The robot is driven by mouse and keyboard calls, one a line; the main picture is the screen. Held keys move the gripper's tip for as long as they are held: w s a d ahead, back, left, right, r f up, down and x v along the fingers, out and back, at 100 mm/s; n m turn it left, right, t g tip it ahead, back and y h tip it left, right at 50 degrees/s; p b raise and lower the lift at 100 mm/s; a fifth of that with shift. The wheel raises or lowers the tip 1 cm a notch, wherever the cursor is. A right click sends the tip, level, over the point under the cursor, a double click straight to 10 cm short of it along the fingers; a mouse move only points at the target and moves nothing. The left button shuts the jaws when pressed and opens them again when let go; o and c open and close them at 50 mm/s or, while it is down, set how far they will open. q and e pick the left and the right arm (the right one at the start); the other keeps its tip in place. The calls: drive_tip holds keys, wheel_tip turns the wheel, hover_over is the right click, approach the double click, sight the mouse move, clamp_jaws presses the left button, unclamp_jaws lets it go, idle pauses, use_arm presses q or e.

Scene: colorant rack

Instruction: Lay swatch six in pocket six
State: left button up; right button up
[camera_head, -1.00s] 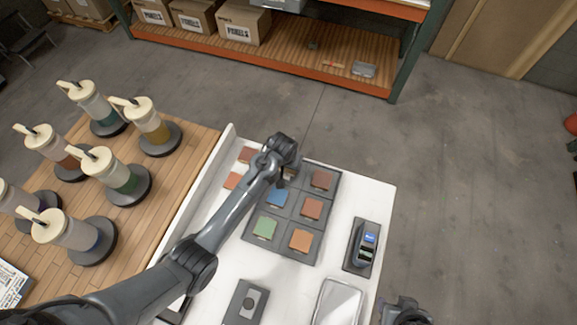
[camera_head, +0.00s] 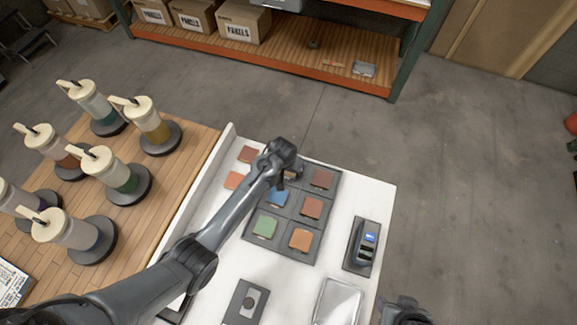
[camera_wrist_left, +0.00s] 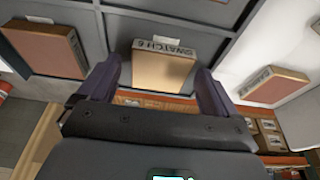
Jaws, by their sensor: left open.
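Swatch six (camera_wrist_left: 163,68), a tan square tile with its name on the edge label, lies in a pocket of the grey tray (camera_wrist_left: 115,27) in the left wrist view. In the head view the tray (camera_head: 289,214) sits on the white table, and swatch six (camera_head: 291,173) shows only partly beside my left gripper, in the far-left pocket. My left gripper (camera_wrist_left: 158,88) is open, its two dark fingers apart on either side of the swatch without visible contact. My right gripper (camera_head: 405,312) is at the bottom edge of the head view, its fingers unclear.
Other pockets hold brown, blue (camera_head: 277,197), red-orange, green and orange swatches. Two loose reddish swatches (camera_head: 234,180) lie left of the tray. A dark device (camera_head: 362,246) stands at right. Colorant dispensers (camera_head: 122,174) stand on the wooden bench to the left.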

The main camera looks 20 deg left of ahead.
use_arm(q)
drive_tip(key=v, duration=1.2)
drive_tip(key=s+a+r+m, duration=0.1)
drive_tip(key=s+a, duration=0.1)
drive_tip(key=s, duration=1.2)
drive_tip(key=s+a+m, duration=0.1)
drive_tip(key=s+a, duration=0.1)
drive_tip(key=s, duration=1.2)
drive_tip(key=shift+s+a+r+p, duration=0.2)
drive_tip(key=shift+r+p, duration=0.15)
drive_tip(key=shift+r, duration=0.05)
